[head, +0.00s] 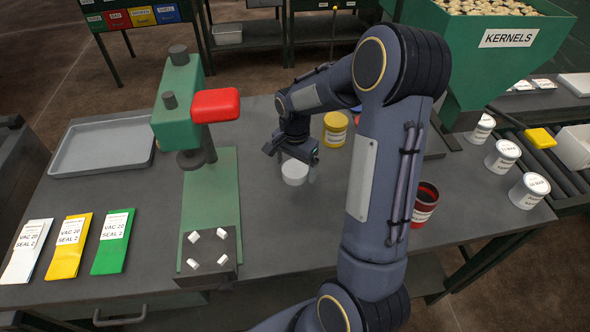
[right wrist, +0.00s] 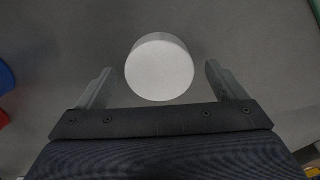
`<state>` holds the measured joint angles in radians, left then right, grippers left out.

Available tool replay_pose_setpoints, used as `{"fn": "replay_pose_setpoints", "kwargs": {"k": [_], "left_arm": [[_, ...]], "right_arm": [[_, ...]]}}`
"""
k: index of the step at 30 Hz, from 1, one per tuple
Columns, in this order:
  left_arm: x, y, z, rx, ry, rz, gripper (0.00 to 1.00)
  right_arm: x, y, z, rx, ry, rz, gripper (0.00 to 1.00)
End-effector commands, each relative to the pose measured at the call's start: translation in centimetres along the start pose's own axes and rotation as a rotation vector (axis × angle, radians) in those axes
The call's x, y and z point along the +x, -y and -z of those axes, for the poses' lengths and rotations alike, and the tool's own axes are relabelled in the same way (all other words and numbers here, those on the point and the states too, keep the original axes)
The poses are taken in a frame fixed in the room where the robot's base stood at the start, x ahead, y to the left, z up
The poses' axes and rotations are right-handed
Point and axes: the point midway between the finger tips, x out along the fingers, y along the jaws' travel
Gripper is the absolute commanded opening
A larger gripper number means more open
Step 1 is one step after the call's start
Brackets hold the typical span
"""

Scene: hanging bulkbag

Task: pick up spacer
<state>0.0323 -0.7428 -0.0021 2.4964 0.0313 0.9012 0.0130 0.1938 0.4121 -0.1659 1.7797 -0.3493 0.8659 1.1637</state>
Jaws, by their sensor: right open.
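A white round piece (head: 294,172), which looks like the spacer, sits on the grey table in the middle of the head view. In the right wrist view the same white disc (right wrist: 160,68) lies between and just beyond the two fingers. My right gripper (head: 298,160) is above and close beside it. Its fingers (right wrist: 160,85) are spread apart with nothing held, one on each side of the disc. I cannot tell whether either finger touches it. My left gripper is not in view.
A green press (head: 185,110) with a red handle stands left of the gripper. A yellow tin (head: 335,128) is just behind. A red tin (head: 424,204) and several white tins stand right. A grey tray (head: 62,165) and packets lie left.

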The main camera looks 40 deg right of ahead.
Motion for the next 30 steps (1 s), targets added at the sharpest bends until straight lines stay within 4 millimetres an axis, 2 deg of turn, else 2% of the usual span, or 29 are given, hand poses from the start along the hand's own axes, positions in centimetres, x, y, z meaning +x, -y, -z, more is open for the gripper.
{"fn": "replay_pose_setpoints", "kwargs": {"k": [3, 10, 23, 24, 30], "left_arm": [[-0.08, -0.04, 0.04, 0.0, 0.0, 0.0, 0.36], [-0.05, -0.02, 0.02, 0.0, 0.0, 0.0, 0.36], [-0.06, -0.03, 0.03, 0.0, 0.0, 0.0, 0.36], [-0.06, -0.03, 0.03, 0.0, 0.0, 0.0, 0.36], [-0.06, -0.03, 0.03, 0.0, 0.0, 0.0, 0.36]], "right_arm": [[0.95, -0.01, -0.04, 0.0, 0.001, 0.0, 0.91], [1.1, 0.01, -0.03, -0.001, 0.0, 0.001, 0.91], [1.06, 0.01, -0.02, -0.001, 0.0, 0.002, 0.36], [1.01, 0.03, -0.01, -0.001, 0.0, 0.003, 0.33], [0.91, 0.05, 0.0, -0.001, -0.001, 0.003, 0.33]]}}
